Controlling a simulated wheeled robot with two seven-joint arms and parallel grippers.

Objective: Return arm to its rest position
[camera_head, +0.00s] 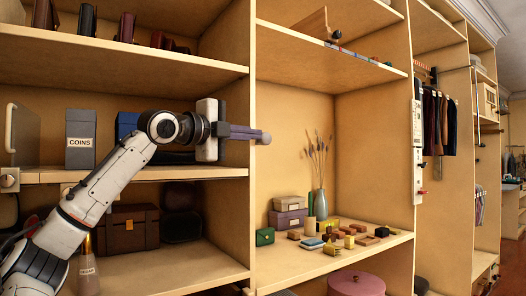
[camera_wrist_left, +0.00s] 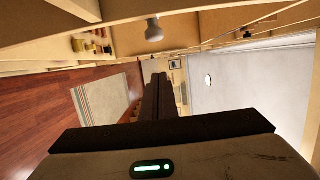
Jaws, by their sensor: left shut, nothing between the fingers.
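My left arm (camera_head: 105,178) comes in from the lower left of the head view and reaches up in front of the wardrobe shelves. My left gripper (camera_head: 262,137) points to the right, its fingers shut together and empty. It is in front of the upright panel between two shelf bays. In the left wrist view the closed fingers (camera_wrist_left: 160,95) run away from the camera with nothing between them. My right gripper is not in view.
A box marked COINS (camera_head: 80,140) and a blue box (camera_head: 126,125) stand on the shelf behind my arm. A vase (camera_head: 320,204) and several small boxes stand on the lower right shelf. A striped rug (camera_wrist_left: 108,98) lies on the wooden floor.

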